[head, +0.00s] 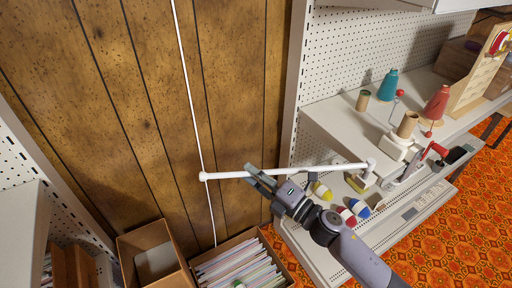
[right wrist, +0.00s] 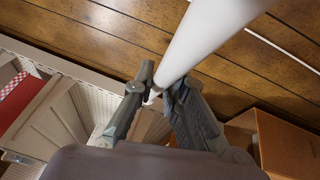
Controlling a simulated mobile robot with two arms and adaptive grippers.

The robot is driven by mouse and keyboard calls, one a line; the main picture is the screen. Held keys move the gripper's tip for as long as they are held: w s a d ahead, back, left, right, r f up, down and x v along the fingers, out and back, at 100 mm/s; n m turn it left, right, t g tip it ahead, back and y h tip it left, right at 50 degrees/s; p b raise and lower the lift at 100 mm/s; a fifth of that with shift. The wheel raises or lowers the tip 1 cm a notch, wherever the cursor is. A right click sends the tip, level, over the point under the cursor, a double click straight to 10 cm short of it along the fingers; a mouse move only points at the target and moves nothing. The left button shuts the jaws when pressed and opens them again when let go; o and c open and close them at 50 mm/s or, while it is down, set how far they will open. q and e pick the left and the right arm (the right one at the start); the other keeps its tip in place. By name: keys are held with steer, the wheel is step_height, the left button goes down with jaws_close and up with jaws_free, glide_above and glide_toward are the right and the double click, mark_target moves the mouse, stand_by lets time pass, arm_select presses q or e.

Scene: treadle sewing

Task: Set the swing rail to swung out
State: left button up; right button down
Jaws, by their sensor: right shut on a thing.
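The swing rail (head: 325,168) is a thin white rod. It runs left from a pivot block (head: 366,175) at the grey shelf unit to a rounded white end (head: 203,176) in front of the wood-panelled wall. My right gripper (head: 256,174) is shut on the rail, between its middle and its free end. In the right wrist view, the rail (right wrist: 208,38) passes large and close between the two fingers (right wrist: 158,90); part of it is hidden behind them. My left gripper is in neither view.
The shelf (head: 325,112) at right carries a teal cone (head: 388,85), a red cone (head: 436,103) and small spools. Yellow-white and red-blue balls (head: 321,191) lie below the rail. A box of papers (head: 240,268) and an open brown box (head: 152,250) stand beneath. A white cord (head: 186,75) hangs along the wall.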

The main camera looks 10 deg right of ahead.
steer(key=s+d+n+g+y+b, duration=0.1)
steer(key=s+n+g+y, duration=0.4)
steer(key=s, duration=0.8)
steer(key=shift+s+d+g+b, duration=0.3)
steer(key=shift+g+b, duration=0.25)
steer(key=shift+g, duration=0.55)
steer(key=c, duration=2.1)
jaws_free()
steer(key=shift+f, duration=0.1)
steer(key=o, duration=0.4)
steer(key=shift+s+d, duration=0.15)
steer(key=shift+d, duration=0.15)
steer(key=shift+o, duration=0.5)
steer(key=shift+a, duration=0.1)
